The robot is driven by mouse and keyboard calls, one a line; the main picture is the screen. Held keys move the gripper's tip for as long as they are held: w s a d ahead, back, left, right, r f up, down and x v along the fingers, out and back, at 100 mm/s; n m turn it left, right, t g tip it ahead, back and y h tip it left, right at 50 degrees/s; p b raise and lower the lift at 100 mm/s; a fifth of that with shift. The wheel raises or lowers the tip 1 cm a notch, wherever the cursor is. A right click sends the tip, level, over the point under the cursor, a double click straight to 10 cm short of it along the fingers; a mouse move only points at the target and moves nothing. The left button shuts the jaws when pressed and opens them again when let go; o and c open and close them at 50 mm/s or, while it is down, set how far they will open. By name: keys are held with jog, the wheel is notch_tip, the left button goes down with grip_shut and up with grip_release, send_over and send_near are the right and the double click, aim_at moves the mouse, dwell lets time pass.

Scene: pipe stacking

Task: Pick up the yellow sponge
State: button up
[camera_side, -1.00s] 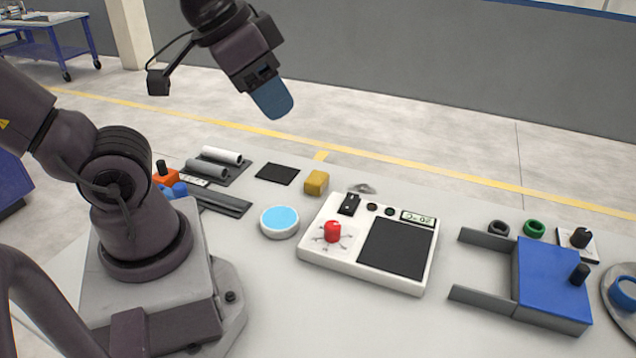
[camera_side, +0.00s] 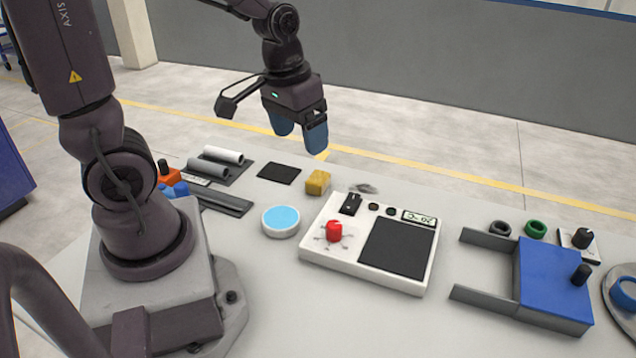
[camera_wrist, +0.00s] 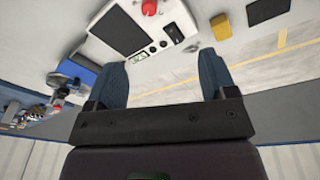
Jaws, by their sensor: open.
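The yellow sponge (camera_side: 318,182) is a small block lying on the table, between a black square pad and the white panel. It also shows in the wrist view (camera_wrist: 221,27), above and slightly right of the right fingertip. My gripper (camera_side: 300,138) is open and empty, with blue fingers pointing down. In the side view it hangs above and slightly left of the sponge, clear of it. In the wrist view my gripper (camera_wrist: 164,75) has its two fingers wide apart with nothing between them.
The white panel (camera_side: 318,249) with a red knob stands right of the sponge. A round light-blue-topped disc (camera_side: 281,221) lies in front, and a black pad (camera_side: 279,173) lies left. Grey and white pipes (camera_side: 222,155) lie farther left. A blue fixture (camera_side: 548,278) is at the right.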

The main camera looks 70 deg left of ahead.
aim_at(318, 177)
jog(key=w+a+f+n+y, duration=0.1)
jog(key=w+a+f, duration=0.2)
jog(key=a+f, duration=0.3)
jog(key=w+a+f+n+t+y, duration=0.1)
jog(key=w+a+f, duration=0.3)
jog(key=f, duration=0.6)
jog(key=w+a+f+n+y, duration=0.1)
jog(key=w+a+f+n, duration=0.2)
jog(key=a+f, duration=0.5)
jog(key=shift+w+a+f, duration=0.1)
jog(key=shift+w+f, duration=0.1)
jog(key=shift+c, duration=0.3)
jog(key=c, duration=0.9)
